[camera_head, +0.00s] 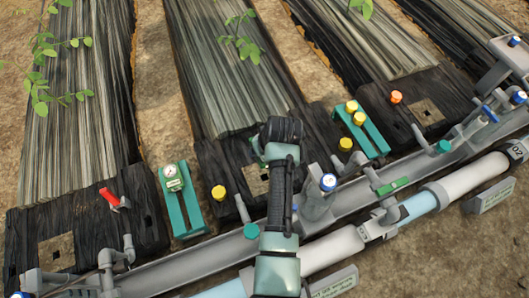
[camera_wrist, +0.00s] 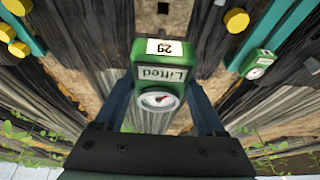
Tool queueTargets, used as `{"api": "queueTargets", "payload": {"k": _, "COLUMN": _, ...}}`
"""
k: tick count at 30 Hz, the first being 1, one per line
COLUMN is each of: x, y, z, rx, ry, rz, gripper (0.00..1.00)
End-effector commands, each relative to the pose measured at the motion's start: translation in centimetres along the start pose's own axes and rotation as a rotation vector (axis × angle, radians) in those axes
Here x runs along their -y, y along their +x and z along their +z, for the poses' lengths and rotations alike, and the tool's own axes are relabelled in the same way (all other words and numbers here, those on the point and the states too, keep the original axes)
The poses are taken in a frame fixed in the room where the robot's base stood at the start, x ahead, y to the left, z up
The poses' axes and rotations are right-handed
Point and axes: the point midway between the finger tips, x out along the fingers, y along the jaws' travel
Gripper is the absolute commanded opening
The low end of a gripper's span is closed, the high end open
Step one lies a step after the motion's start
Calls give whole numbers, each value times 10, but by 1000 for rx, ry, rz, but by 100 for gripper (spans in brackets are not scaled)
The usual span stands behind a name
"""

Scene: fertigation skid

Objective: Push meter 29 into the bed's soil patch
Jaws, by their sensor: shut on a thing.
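Meter 29 (camera_wrist: 165,62) is a green box with a white "29" label, the word "Lifted" and a round dial. It shows upside down in the wrist view. My gripper (camera_wrist: 160,88) is shut on it, one dark finger on each side. Its probe end is not clear to see. A tan soil patch (camera_head: 255,184) in the middle bed's black cover is partly hidden by my arm. Other square soil patches show in the left bed (camera_head: 57,251) and the right bed (camera_head: 427,112).
A second green meter (camera_head: 172,179) stands at a teal rack (camera_head: 186,212) left of my arm. Another teal rack (camera_head: 366,132) with yellow knobs (camera_head: 352,106) is to the right. A grey pipe channel (camera_head: 190,271) with a blue-rimmed gauge (camera_head: 328,182) crosses the front.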

Motion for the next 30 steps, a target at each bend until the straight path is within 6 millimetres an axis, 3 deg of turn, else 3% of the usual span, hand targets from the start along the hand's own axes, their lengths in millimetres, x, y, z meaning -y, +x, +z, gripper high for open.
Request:
{"api": "queueTargets", "payload": {"k": 8, "x": 0, "y": 9, "z": 3, "rx": -1, "ry": -1, "rz": 0, "gripper": 11}}
{"api": "queueTargets", "payload": {"k": 30, "x": 0, "y": 58, "z": 24, "rx": 0, "ry": 0, "rz": 0, "gripper": 11}}
